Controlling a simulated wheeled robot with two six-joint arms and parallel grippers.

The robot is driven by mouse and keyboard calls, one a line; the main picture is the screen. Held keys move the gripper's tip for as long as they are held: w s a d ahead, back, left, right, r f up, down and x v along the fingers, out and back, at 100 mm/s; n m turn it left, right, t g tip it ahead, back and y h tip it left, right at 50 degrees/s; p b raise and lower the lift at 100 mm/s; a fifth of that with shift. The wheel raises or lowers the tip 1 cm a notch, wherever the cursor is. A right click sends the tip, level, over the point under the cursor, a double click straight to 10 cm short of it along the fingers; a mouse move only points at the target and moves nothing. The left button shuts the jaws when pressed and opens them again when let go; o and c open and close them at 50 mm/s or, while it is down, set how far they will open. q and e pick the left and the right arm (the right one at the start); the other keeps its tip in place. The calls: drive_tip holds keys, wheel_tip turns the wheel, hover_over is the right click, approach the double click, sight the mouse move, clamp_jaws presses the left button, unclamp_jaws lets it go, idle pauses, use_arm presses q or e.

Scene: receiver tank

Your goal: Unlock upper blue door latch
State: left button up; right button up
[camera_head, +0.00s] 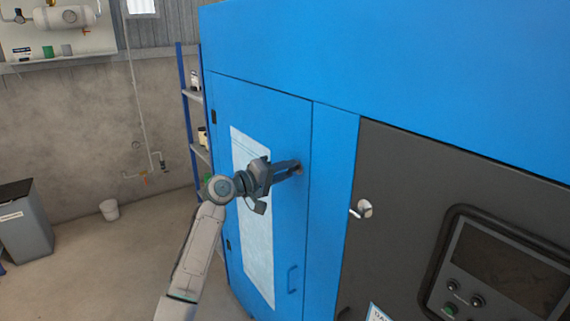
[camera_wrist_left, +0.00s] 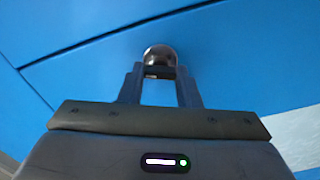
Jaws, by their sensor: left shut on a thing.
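The upper latch of the blue door is a small round metal piece (camera_wrist_left: 160,56) in the left wrist view, between the tips of my left gripper. The blue door (camera_head: 283,238) is closed in its frame in the head view. My left gripper (camera_head: 299,169) reaches to the door's upper right edge and is shut on the latch; its fingers mostly hide the latch in the head view. The gripper also shows in the left wrist view (camera_wrist_left: 160,74). My right gripper is in neither view.
A similar metal latch (camera_head: 361,209) sits on the dark panel to the right. A control panel (camera_head: 500,275) is at the lower right.

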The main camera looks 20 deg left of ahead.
use_arm(q)
drive_tip(key=shift+n+p, duration=1.45)
drive_tip(key=shift+n, duration=0.75)
drive_tip(key=o, duration=1)
drive_tip(key=shift+f, duration=0.1)
drive_tip(key=shift+b+v, duration=2.15)
drive_tip(key=shift+v, duration=3.3)
